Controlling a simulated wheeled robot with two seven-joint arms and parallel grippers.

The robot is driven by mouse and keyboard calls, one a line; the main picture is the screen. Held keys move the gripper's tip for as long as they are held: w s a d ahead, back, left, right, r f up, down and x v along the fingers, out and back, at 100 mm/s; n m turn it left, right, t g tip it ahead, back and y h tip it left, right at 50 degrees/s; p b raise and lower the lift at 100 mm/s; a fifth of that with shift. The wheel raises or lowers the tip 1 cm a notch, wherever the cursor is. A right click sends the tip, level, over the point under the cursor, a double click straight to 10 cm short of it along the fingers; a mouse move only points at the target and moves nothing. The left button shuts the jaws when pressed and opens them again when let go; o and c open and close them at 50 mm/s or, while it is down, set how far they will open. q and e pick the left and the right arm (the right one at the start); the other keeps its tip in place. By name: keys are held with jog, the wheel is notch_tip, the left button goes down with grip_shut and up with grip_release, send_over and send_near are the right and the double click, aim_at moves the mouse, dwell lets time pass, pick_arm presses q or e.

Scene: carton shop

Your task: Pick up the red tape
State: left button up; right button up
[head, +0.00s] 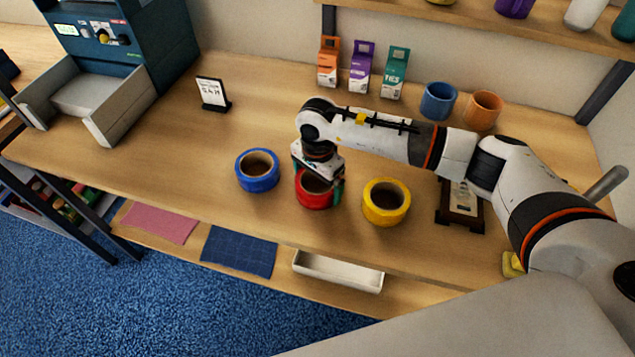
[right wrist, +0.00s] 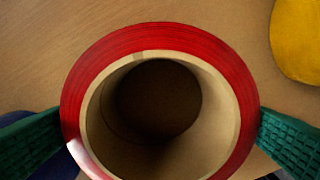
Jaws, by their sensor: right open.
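The red tape (head: 313,201) is a roll lying flat on the wooden table, between a blue roll and a yellow roll. My right gripper (head: 320,185) is directly above it, pointing down, and hides part of its top. In the right wrist view the red tape (right wrist: 160,38) fills the middle, its cardboard core facing the camera. The open green fingers of the right gripper (right wrist: 160,135) lie on either side of the roll, close to its outer edge; whether they touch it I cannot tell. My left gripper is not in view.
The blue tape (head: 257,184) is close on the left and the yellow tape (head: 385,216) close on the right. A dark-framed stand (head: 460,219) is farther right. Small cartons (head: 360,67) and mugs (head: 438,102) line the back.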

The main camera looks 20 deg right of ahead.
jog(key=shift+c, duration=0.2)
jog(key=c, duration=0.7)
jog(key=shift+r, duration=0.1)
